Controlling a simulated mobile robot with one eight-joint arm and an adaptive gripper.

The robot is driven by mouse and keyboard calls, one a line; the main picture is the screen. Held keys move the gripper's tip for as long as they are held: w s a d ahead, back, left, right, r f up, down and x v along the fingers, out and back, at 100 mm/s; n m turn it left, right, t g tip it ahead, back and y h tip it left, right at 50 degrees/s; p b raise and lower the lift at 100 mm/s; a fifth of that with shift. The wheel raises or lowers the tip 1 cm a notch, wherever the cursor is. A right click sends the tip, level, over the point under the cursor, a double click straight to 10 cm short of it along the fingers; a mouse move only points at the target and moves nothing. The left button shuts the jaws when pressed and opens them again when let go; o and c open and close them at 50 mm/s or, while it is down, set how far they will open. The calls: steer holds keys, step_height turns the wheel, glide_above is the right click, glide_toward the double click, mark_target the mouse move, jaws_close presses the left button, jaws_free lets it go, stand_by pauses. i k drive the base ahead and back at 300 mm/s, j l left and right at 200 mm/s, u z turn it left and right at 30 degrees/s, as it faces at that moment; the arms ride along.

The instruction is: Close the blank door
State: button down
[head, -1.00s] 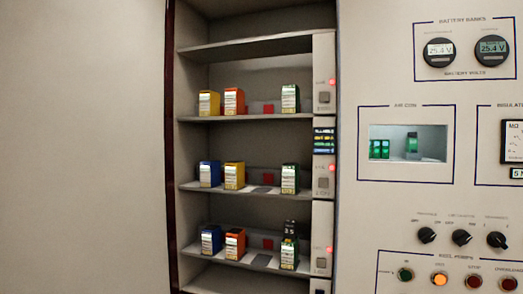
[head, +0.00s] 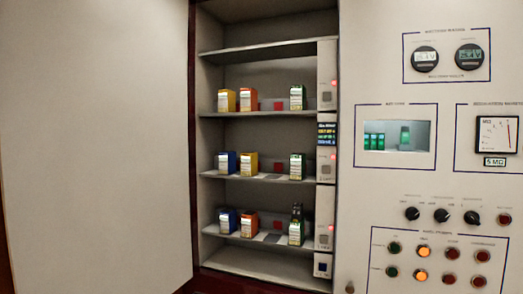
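The blank door (head: 97,150) is the large plain pale panel on the left in the head view. It stands open beside the breaker cabinet (head: 265,37), whose shelves are fully exposed. The door's edge next to the cabinet meets a dark reddish frame strip. Its far left edge shows at the lower left, with a dark strip beyond it. No handle shows on the door. My gripper is not in view.
Coloured breakers, such as an orange one (head: 248,100) and a blue one (head: 228,163), stand on the shelves with gaps among them. A control panel (head: 370,65) with gauges, knobs and lit buttons fills the right side.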

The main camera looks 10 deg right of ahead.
mark_target(95, 187)
steer(key=i+j+u, duration=0.15)
steer(key=j, duration=0.25)
steer(key=i+j+u, duration=0.1)
steer(key=i+j, duration=0.15)
steer(key=j, duration=0.15)
steer(key=i+j+u, duration=0.15)
steer(key=i+j, duration=0.1)
steer(key=j, duration=0.1)
